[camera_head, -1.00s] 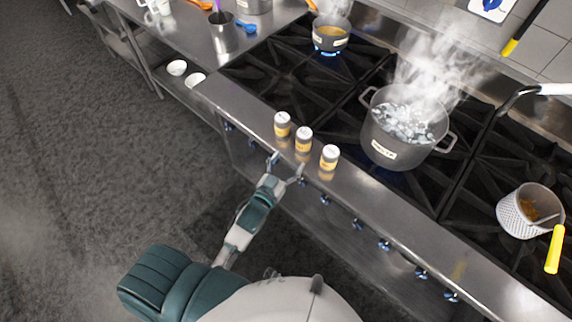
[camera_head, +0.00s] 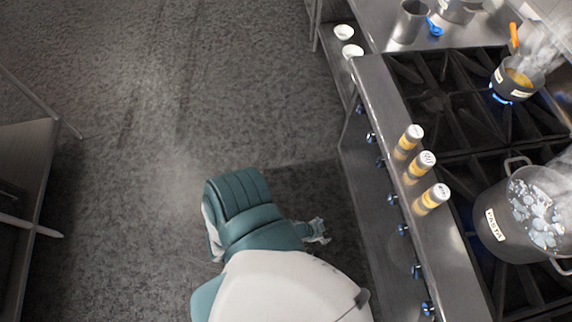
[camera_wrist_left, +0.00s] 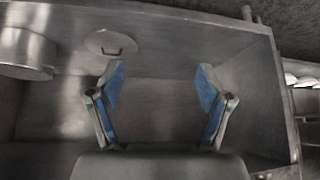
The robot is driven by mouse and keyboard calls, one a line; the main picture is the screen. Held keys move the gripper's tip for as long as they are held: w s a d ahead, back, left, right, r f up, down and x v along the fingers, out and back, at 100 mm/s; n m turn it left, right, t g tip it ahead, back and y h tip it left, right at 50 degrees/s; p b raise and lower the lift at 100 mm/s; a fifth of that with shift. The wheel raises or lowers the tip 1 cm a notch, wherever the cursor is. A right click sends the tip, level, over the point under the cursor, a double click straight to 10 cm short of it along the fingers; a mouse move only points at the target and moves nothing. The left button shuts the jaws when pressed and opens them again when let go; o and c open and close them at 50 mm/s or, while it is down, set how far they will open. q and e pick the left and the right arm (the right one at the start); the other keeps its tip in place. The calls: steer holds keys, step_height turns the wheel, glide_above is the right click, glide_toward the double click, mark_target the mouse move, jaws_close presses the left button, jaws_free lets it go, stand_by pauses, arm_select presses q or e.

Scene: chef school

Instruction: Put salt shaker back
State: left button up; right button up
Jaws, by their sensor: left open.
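Three shakers with yellow labels and pale lids stand in a row on the stove's steel front ledge (camera_head: 378,122): a far one (camera_head: 408,142), a middle one (camera_head: 420,167) and a near one (camera_head: 431,199). Their labels are too small to read, so I cannot tell which holds salt. My left gripper (camera_head: 316,232) is low beside my body, left of the stove front and apart from the shakers. In the left wrist view my left gripper (camera_wrist_left: 160,95) is open with nothing between its blue-padded fingers. My right gripper is not in view.
A steaming pot labelled pasta (camera_head: 493,222) and a small saucepan (camera_head: 515,80) over a blue flame stand on the stove. Knobs (camera_head: 391,199) line its front. A steel cup (camera_head: 409,22) stands on the far counter. Open floor (camera_head: 180,130) lies left.

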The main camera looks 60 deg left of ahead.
arm_select(q)
steer(key=s+a+f+g, duration=0.1)
steer(key=s+f, duration=0.3)
steer(key=s, duration=0.4)
steer(key=s+a+f+g, duration=0.1)
steer(key=s+f+g, duration=0.2)
steer(key=s, duration=0.4)
steer(key=s+a+f+g+y, duration=0.1)
steer(key=s+f+g, duration=0.1)
steer(key=s+f, duration=0.3)
steer(key=s, duration=0.3)
steer(key=shift+s+f, duration=0.3)
steer(key=shift+f, duration=0.1)
steer(key=shift+a, duration=0.1)
